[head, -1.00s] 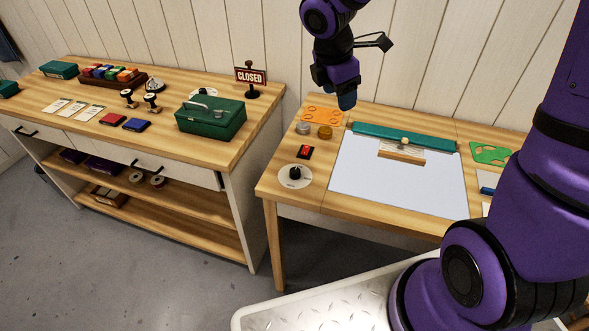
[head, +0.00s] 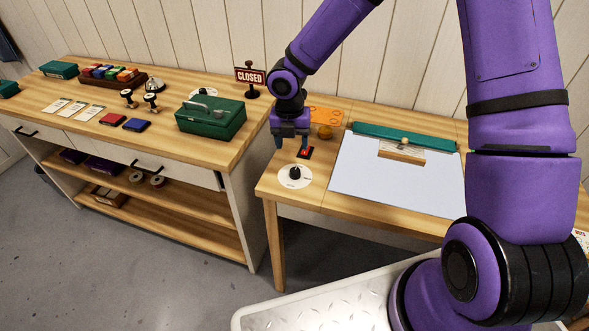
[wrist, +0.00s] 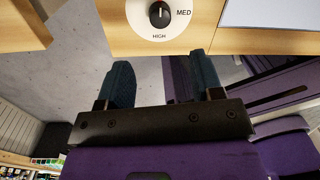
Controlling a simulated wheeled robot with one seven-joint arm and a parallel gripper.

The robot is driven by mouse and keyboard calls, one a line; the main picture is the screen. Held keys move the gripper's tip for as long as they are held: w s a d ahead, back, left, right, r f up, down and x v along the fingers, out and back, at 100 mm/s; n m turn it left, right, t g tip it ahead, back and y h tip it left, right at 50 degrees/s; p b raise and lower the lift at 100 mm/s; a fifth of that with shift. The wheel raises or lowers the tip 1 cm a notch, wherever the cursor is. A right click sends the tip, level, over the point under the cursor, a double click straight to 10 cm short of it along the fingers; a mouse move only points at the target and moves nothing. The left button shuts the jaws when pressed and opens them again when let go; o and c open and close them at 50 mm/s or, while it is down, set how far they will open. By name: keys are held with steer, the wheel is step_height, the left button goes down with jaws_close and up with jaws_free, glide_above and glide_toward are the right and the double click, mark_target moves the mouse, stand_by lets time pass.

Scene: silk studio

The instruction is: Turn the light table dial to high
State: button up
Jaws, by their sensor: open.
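The light table dial (head: 295,173) is a black knob on a round white plate at the near left corner of the light table (head: 398,178). In the wrist view the dial (wrist: 160,14) shows at the top, with the labels MED to its right and HIGH below it. A pale mark on the knob points roughly up in that picture, away from HIGH; other labels are cut off. My gripper (head: 292,143) is open and empty, above and behind the dial in the head view. In the wrist view the gripper (wrist: 165,85) fingers are apart and clear of the knob.
A red switch (head: 305,152) sits just behind the dial, close to my gripper. An amber disc (head: 325,132) and an orange template (head: 325,115) lie farther back. A wooden-handled tool (head: 402,153) rests on the light panel. A green box (head: 211,119) stands on the left workbench.

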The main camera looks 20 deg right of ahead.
mark_target(295, 171)
steer(key=f, duration=1)
steer(key=shift+s+d+f, duration=0.1)
steer(key=shift+d+f, duration=0.2)
steer(key=shift+f, duration=0.05)
steer(key=shift+c, duration=0.3)
steer(key=c, duration=0.9)
steer(key=shift+o, duration=0.2)
